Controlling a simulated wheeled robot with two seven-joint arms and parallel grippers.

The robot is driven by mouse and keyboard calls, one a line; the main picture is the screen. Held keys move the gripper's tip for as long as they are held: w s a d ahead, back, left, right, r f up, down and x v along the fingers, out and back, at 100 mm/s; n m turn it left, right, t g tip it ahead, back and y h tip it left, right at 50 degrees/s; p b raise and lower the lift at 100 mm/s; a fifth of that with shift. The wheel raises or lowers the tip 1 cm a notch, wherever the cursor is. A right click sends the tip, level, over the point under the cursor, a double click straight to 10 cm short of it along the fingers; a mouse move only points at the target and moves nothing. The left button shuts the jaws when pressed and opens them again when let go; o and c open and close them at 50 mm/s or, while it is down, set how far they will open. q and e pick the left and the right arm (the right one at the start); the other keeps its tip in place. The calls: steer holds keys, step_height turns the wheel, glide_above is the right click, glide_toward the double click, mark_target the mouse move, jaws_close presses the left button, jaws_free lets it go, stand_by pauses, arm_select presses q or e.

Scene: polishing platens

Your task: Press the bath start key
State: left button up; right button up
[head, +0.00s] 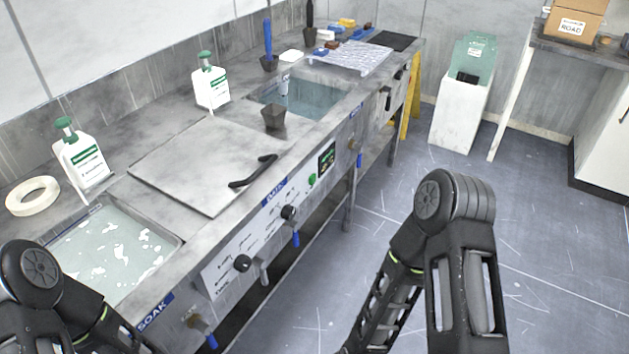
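A round green key (312,180) sits on the front panel (225,280) of the metal bench, beside a small dark display (327,160). It is likely the bath start key, but its lettering is too small to read. A blue label (274,191) is left of it, under the closed bath lid (200,160) with its black handle (253,171). My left arm shows at the bottom left and my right arm at the bottom centre right. Neither gripper is in the picture, and nothing covers the green key.
Two black knobs (288,212) and blue-handled valves (296,239) stick out from the bench front. An open soak basin (115,250) lies left of the lid and a rinse basin (310,98) beyond it. White bottles (211,86) stand behind. The floor (540,230) at right is clear.

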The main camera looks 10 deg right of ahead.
jaws_close()
stand_by(0.4)
stand_by(0.9)
steer(key=w+d+r+t+h+b, duration=0.15)
steer(key=w+d+t, duration=0.35)
steer(key=w, duration=0.8)
steer(key=w+d+r+t+b, duration=0.1)
steer(key=w+d+r+t, duration=0.1)
steer(key=w+d, duration=0.8)
steer(key=w+d+r+n+t+h, duration=0.1)
steer(key=w+d+r+n+t, duration=0.2)
steer(key=w+r, duration=0.4)
steer(key=w+d+r+n+t+h, duration=0.1)
steer(key=w+d+r+n+t, duration=0.2)
steer(key=w+r, duration=0.5)
steer(key=w+d+n, duration=0.1)
steer(key=w, duration=0.4)
steer(key=shift+r+n+t, duration=0.2)
steer(key=shift+n+t, duration=0.2)
